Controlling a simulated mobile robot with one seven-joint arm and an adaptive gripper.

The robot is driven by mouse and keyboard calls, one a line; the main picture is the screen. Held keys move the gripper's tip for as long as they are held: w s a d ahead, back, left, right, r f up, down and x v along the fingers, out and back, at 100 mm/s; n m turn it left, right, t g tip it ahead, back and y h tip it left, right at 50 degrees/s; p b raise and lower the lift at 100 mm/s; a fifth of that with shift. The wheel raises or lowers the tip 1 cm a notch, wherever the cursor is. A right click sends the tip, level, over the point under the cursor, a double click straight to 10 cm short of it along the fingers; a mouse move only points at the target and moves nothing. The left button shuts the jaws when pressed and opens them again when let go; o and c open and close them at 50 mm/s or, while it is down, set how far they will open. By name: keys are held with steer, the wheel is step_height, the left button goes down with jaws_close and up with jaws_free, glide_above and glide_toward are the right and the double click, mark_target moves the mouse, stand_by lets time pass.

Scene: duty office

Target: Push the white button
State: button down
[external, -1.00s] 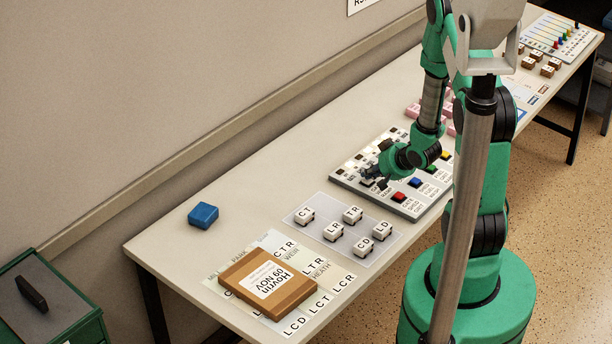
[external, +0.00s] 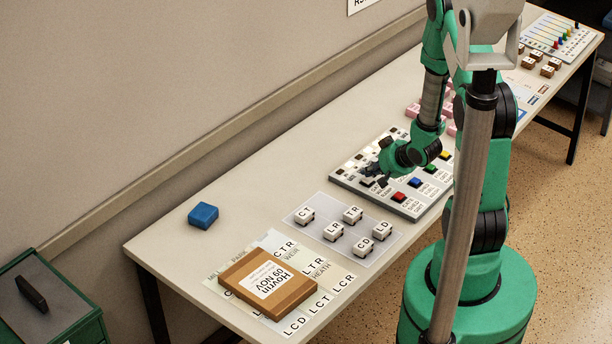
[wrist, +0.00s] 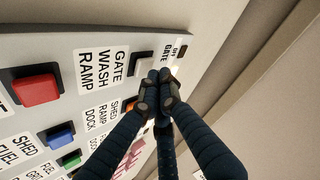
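The button panel (external: 408,205) lies on the table under my gripper. In the wrist view a small white button or switch (wrist: 142,62) with a dark surround sits beside the "GATE WASH RAMP" label. My gripper (wrist: 158,86) has its dark fingertips together, with nothing seen between them. In the wrist picture the tips appear just below and right of this white piece and partly cover that area; I cannot tell whether they touch the panel. In the external view my gripper (external: 374,177) is over the panel's left side, and my wrist hides part of the panel.
The panel also has red (external: 399,197), blue (external: 414,183), green (external: 430,169) and yellow (external: 445,155) buttons. White labelled blocks (external: 333,232), a brown box (external: 268,284) and a blue block (external: 203,215) stand on the table to the left. A wall runs along the back.

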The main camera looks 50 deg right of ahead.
steer(key=shift+r+p, duration=2.65)
steer(key=shift+r, duration=0.4)
steer(key=r, duration=0.1)
step_height(320, 180, up, 13)
steer(key=n+g+h+b, duration=0.1)
steer(key=n+b, duration=0.1)
glide_above(368, 180)
steer(key=w+a, duration=0.3)
steer(key=s+a+r+n+g, duration=0.1)
steer(key=s+a+r, duration=0.3)
steer(key=a+r, duration=0.6)
steer(key=s+a+r+n+y+b, duration=0.1)
steer(key=s+a+r, duration=0.5)
steer(key=s+a, duration=0.3)
steer(key=s+a+r+n+g+y+b, duration=0.1)
steer(key=s+a+r+n, duration=0.1)
steer(key=s+a+r, duration=0.5)
steer(key=s+a, duration=0.2)
steer(key=s, duration=0.2)
steer(key=shift+s+r+n+y+b, duration=0.2)
steer(key=shift+n+y+b, duration=0.1)
steer(key=shift+b, duration=0.1)
